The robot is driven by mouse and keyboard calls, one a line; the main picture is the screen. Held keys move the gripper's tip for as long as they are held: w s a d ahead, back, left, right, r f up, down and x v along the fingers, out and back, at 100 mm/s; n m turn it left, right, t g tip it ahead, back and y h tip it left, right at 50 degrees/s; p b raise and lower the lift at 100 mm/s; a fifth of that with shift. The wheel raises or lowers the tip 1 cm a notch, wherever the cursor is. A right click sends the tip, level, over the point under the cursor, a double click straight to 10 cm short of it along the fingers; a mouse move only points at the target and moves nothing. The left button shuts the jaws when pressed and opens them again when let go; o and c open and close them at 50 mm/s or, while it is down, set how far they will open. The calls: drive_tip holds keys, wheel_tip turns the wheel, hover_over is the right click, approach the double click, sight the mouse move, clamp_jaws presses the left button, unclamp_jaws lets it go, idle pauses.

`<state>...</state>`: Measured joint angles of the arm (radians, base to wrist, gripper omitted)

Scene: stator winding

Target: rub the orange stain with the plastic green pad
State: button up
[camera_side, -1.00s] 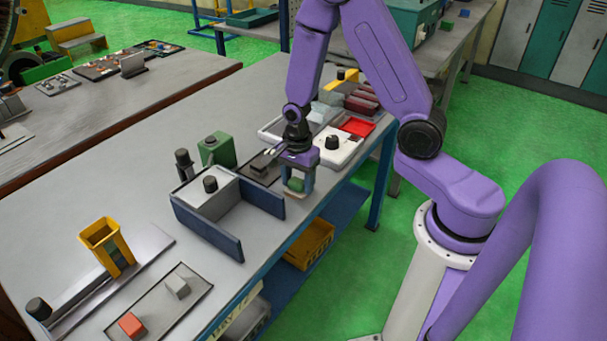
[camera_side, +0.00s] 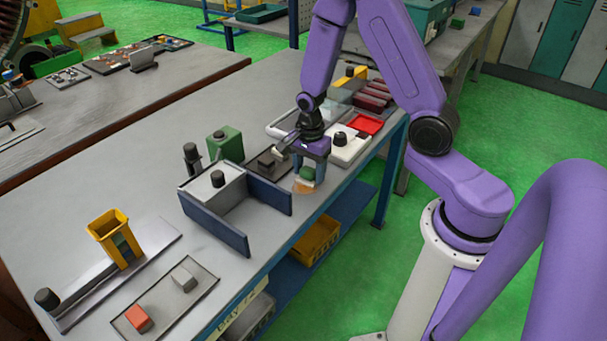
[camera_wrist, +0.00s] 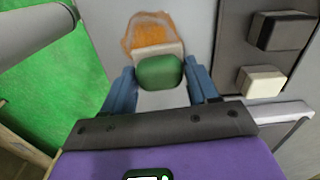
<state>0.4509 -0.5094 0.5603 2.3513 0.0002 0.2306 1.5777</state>
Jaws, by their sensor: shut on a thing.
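My gripper (camera_side: 309,175) is shut on the green pad (camera_side: 307,173), which sits between its two blue fingers. In the wrist view the green pad (camera_wrist: 160,71) is rounded, with a pale layer on its far side. The orange stain (camera_side: 304,187) is on the grey bench top near its front edge, directly below my gripper. In the wrist view the orange stain (camera_wrist: 148,28) shows as a patch with a darker outline just beyond the pad. The pad overlaps its near part in that view. I cannot tell whether the pad touches the bench.
A blue-walled fixture (camera_side: 222,229) stands left of my gripper, with a green block (camera_side: 226,143) behind it. A dark tray with a block (camera_side: 266,163) lies close by on the left. A white box with a black knob (camera_side: 346,148) and a red tray (camera_side: 367,123) are behind right.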

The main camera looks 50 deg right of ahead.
sight(297, 192)
drive_tip(key=shift+d+f, duration=0.15)
drive_tip(key=shift+d, duration=1)
drive_tip(key=shift+a, duration=3.9)
wheel_tip(297, 192, up, 8)
drive_tip(key=shift+r, duration=0.25)
drive_tip(key=shift+s+f, duration=0.25)
drive_tip(key=shift+s, duration=0.15)
